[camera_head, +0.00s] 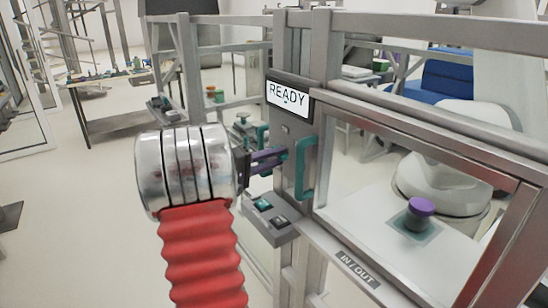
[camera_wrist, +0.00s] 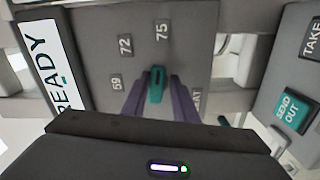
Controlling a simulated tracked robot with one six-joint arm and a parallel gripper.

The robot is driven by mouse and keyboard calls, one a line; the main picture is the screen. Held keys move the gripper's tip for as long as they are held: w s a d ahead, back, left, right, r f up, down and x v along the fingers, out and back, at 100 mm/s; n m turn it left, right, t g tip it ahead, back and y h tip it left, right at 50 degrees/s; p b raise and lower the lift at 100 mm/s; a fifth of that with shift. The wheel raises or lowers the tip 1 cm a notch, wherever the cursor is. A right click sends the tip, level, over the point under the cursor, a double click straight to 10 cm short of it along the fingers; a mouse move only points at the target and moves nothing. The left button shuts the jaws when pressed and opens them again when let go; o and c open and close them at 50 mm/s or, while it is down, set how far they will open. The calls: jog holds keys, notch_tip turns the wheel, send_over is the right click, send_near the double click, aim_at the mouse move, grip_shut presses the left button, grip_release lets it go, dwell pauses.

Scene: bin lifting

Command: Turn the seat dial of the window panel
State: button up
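The seat dial (camera_wrist: 156,86) is a small teal knob on the grey face of the window panel (camera_wrist: 195,60). The labels 69, 72 and 75 sit around it, and a partly covered label ending in "AT" is at its right. In the wrist view my gripper (camera_wrist: 157,84) has its two purple fingers on either side of the dial, with narrow gaps showing, so it looks open around it. In the head view my gripper (camera_head: 270,158) reaches the left side of the panel post, and the dial cannot be made out there.
A READY display (camera_head: 288,95) is above the gripper. A teal handle (camera_head: 306,168) stands close to its right. A button box (camera_head: 270,215) is below; the wrist view shows its SEND OUT button (camera_wrist: 291,108).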

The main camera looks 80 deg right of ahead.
jog(key=o, duration=0.3)
jog(key=shift+r, duration=0.1)
jog(key=shift+d, duration=0.1)
jog(key=v, duration=1.4)
dwell(0.4)
